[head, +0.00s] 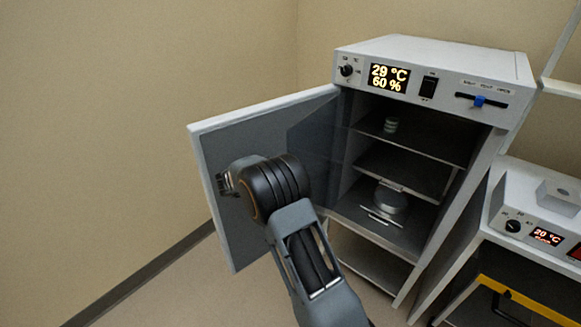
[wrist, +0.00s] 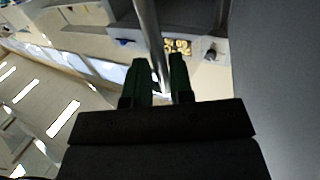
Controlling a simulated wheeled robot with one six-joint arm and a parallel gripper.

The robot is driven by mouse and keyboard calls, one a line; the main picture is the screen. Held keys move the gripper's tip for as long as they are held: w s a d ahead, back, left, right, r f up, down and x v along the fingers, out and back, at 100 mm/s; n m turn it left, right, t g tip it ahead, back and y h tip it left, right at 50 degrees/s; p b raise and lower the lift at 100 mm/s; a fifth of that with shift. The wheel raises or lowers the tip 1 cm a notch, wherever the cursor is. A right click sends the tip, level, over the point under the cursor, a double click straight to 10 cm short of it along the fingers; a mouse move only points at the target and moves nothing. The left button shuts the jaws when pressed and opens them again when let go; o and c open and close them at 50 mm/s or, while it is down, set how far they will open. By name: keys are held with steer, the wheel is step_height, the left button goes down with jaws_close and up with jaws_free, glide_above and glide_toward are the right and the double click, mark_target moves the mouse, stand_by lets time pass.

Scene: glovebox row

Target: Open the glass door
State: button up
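The glass door (head: 312,132) looks like a dark see-through pane at the left side of the cabinet opening, standing out in front of the grey inner face of the outer door. How far it is swung is hard to tell. My gripper (head: 222,184) is in front of the open outer door (head: 215,150), left of the pane. In the wrist view my gripper (wrist: 160,68) has two green fingers a little apart, with a metal bar (wrist: 147,30) running between or just behind them. Whether they clamp the bar cannot be told.
The white cabinet (head: 425,55) has a lit display and dark shelves (head: 400,170) holding a small stack and a round metal dish (head: 390,200). A second unit (head: 535,210) stands at the right. A bare wall (head: 110,110) is at the left.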

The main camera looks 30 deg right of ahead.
steer(key=a+b, duration=0.2)
steer(key=a, duration=1)
steer(key=shift+w+a, duration=0.35)
steer(key=shift+a, duration=0.05)
steer(key=shift+d, duration=0.1)
